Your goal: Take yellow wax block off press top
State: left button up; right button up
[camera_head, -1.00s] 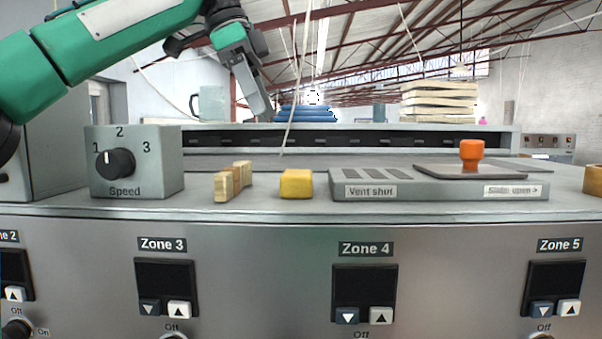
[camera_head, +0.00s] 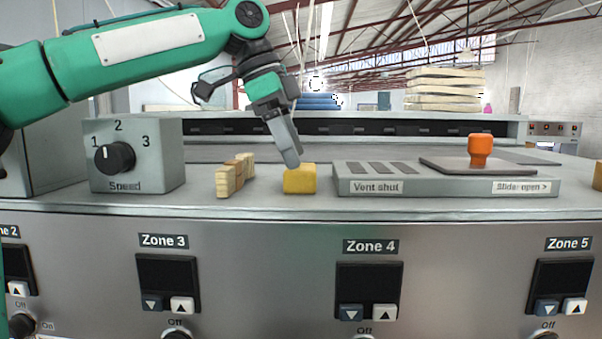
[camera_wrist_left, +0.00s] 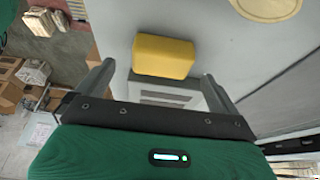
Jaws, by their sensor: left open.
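The yellow wax block (camera_head: 300,180) sits on the grey press top (camera_head: 262,205), between some small wooden blocks and the vent panel. It also shows in the left wrist view (camera_wrist_left: 163,56), just beyond and between my finger tips. My left gripper (camera_head: 291,160) points down from above, its fingertips just over and behind the block in the head view. In the left wrist view (camera_wrist_left: 157,75) its two fingers are spread wide with nothing between them. The right gripper is not in view.
Small wooden blocks (camera_head: 235,175) stand left of the wax, near the speed dial box (camera_head: 134,155). The vent panel (camera_head: 445,183) with an orange knob (camera_head: 480,150) lies close on the right. Zone controls (camera_head: 368,290) line the front face.

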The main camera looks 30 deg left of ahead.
aim_at(301, 177)
pick_arm(q)
jog(key=p+x, duration=0.1)
jog(key=x, duration=0.3)
jog(key=shift+w+a, duration=0.1)
jog(key=shift+w, duration=0.05)
jog(key=shift+c, duration=0.5)
jog(key=c, duration=1)
jog(key=shift+r, duration=0.1)
